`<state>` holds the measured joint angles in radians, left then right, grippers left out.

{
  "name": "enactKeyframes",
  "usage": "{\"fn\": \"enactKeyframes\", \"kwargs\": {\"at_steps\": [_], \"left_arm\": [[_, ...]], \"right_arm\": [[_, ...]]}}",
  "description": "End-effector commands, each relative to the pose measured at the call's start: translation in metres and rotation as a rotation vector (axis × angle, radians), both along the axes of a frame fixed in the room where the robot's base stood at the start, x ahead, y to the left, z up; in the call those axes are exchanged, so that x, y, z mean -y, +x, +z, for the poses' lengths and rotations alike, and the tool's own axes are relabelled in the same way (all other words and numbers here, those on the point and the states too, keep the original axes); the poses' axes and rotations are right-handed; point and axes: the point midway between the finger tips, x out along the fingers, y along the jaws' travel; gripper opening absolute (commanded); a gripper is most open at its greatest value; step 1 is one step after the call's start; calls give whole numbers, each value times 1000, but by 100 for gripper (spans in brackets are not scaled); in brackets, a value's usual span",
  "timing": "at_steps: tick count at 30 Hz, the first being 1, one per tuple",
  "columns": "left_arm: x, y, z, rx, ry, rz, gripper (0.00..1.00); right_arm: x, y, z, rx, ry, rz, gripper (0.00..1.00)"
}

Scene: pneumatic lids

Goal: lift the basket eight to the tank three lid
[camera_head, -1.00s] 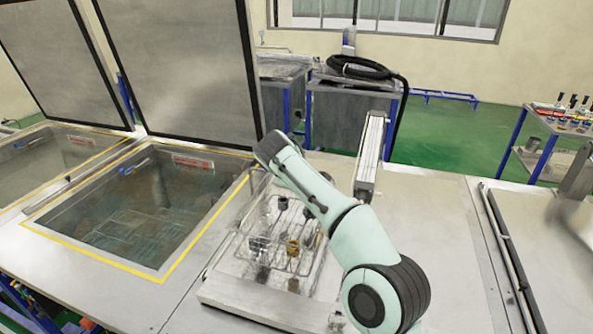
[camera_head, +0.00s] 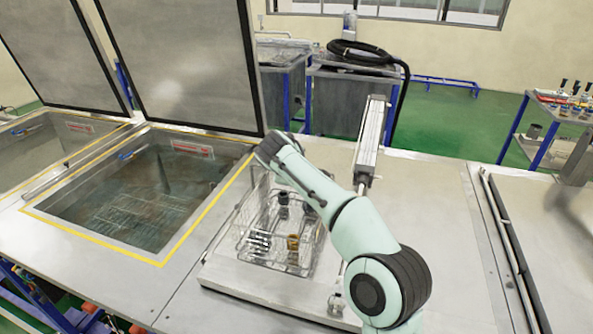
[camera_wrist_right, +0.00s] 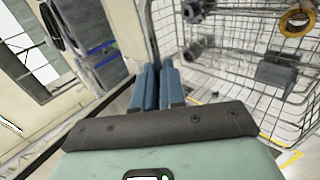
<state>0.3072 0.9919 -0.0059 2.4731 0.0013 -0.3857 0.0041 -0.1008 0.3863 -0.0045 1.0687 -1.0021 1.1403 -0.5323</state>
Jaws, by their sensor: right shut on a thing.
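A wire basket (camera_head: 246,238) with dark, silver and brass-coloured parts stands on the counter in the head view, right of an open water-filled tank (camera_head: 110,256). My right arm crosses in front of part of it. The basket's mesh (camera_wrist_right: 222,62) also fills the right of the right wrist view. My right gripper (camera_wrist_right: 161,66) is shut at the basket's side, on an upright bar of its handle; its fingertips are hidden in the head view. Raised grey lids (camera_head: 185,65) stand behind the tanks; no tank number is readable. My left gripper is not in view.
A second open tank (camera_head: 40,158) lies at the far left. A metal post with a cylinder (camera_head: 371,140) stands right behind my right arm. The counter (camera_head: 425,190) right of it is clear. Carts with a black hose (camera_head: 365,60) stand behind.

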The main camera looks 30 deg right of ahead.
Motion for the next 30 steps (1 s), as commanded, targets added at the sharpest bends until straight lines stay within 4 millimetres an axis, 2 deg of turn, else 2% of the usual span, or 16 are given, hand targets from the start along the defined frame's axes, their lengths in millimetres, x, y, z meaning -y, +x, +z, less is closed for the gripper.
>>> {"fn": "enactKeyframes", "kwargs": {"at_steps": [1, 8, 30], "left_arm": [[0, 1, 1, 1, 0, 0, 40], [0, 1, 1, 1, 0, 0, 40], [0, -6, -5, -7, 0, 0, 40]], "right_arm": [[0, 0, 5, 12, -1, 0, 0], [0, 1, 5, 12, -2, 1, 0], [1, 0, -6, 12, -2, 1, 0]]}}
